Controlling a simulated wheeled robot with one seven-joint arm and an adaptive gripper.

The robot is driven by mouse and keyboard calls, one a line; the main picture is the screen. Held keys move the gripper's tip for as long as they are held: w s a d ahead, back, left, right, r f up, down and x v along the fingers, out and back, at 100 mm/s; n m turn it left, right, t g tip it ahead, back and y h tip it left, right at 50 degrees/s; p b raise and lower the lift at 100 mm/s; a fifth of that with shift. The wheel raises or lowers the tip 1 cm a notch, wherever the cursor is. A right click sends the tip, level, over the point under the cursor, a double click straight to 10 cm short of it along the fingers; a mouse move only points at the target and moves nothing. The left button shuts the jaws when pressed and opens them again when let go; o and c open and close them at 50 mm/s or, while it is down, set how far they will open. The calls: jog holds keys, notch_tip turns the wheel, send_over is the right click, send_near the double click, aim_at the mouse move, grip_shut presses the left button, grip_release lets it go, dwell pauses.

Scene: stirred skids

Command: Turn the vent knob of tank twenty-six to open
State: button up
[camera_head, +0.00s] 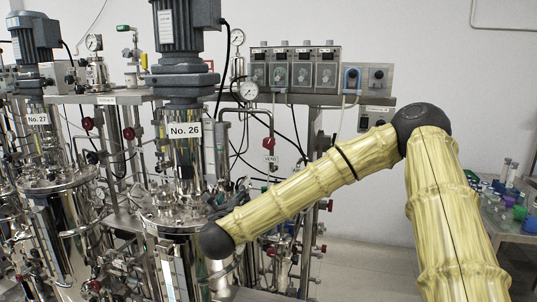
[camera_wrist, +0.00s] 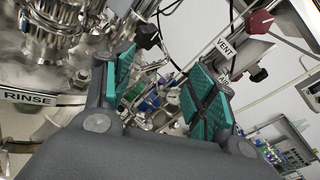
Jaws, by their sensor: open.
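Tank twenty-six (camera_head: 185,235) stands left of centre in the head view, under a motor column with a "No. 26" plate (camera_head: 184,130). A dark red vent knob (camera_wrist: 260,22) is at the upper right of the wrist view, by a white "VENT" tag (camera_wrist: 225,47). In the head view the small red knob (camera_head: 268,142) sits above a similar tag (camera_head: 270,158), right of the column. My gripper (camera_wrist: 165,75) is open, with teal pads apart and nothing held. The knob lies outside the jaws, beyond the right finger. In the head view my gripper (camera_head: 232,192) is partly hidden by my wrist.
A "RINSE" tag (camera_wrist: 28,97) is at the left of the wrist view. Tank twenty-seven (camera_head: 68,230) stands to the left. Pipes, cables and a gauge (camera_head: 249,91) crowd the area around the column. Control boxes (camera_head: 302,70) sit on the shelf behind. A side table (camera_head: 515,230) is at right.

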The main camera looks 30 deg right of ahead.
aim_at(268, 145)
jog(key=s+d+r+m+g+h+p, duration=0.1)
jog(key=d+r+m+h, duration=0.1)
jog(key=d+r+m, duration=0.4)
jog(key=d+r+m+g+h, duration=0.1)
jog(key=d+r+m+h, duration=0.15)
jog(key=r, duration=0.55)
jog(key=shift+m+y, duration=0.25)
jog(key=shift+m, duration=0.1)
jog(key=p+x, duration=0.5)
jog(key=x, duration=0.3)
jog(key=shift+w+d+f, duration=0.15)
jog(key=shift+d, duration=0.15)
jog(key=shift+w+d+f+p, duration=0.2)
jog(key=shift+w+d+p, duration=0.35)
jog(key=shift+d+p, duration=0.05)
jog(key=shift+c, duration=0.5)
